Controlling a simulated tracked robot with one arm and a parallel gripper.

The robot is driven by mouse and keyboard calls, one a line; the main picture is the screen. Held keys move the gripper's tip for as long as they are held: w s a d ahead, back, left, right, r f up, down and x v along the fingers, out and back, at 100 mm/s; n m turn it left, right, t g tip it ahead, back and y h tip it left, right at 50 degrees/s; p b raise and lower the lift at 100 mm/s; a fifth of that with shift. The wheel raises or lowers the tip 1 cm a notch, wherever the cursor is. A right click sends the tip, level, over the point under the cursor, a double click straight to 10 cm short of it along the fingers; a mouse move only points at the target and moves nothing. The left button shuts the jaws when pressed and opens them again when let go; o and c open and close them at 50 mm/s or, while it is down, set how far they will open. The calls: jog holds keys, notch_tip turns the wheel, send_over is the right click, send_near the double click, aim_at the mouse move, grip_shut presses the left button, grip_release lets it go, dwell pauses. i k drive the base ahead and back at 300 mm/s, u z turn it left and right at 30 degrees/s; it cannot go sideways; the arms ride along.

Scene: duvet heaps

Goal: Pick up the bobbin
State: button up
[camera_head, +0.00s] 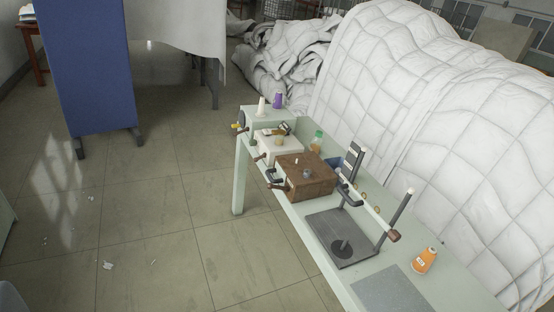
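I cannot tell for certain which thing is the bobbin. A small grey spool-like piece (306,174) sits on top of a brown box (318,187) on the long pale green table (240,185). An orange thread cone (425,261) stands on the table at the right. A purple cone (278,100) and a white cone (262,107) stand at its far end. Small brass-coloured round pieces (363,197) lie beside the brown box, too small to make out. My gripper is not in view.
A dark plate with uprights (343,238) and a grey mat (391,291) lie on the table. White quilted duvets (420,110) heap up behind it. A blue panel (90,70) stands at the left. The tiled floor (150,220) in front is mostly clear.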

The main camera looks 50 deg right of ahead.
aim_at(306, 174)
jog(key=z, duration=0.35)
jog(key=i, duration=1.2)
jog(key=z, duration=0.95)
jog(key=i, duration=0.55)
jog(key=z, duration=0.3)
jog(key=k, duration=0.85)
jog(key=z, duration=0.2)
jog(key=i, duration=0.85)
jog(key=u, duration=0.05)
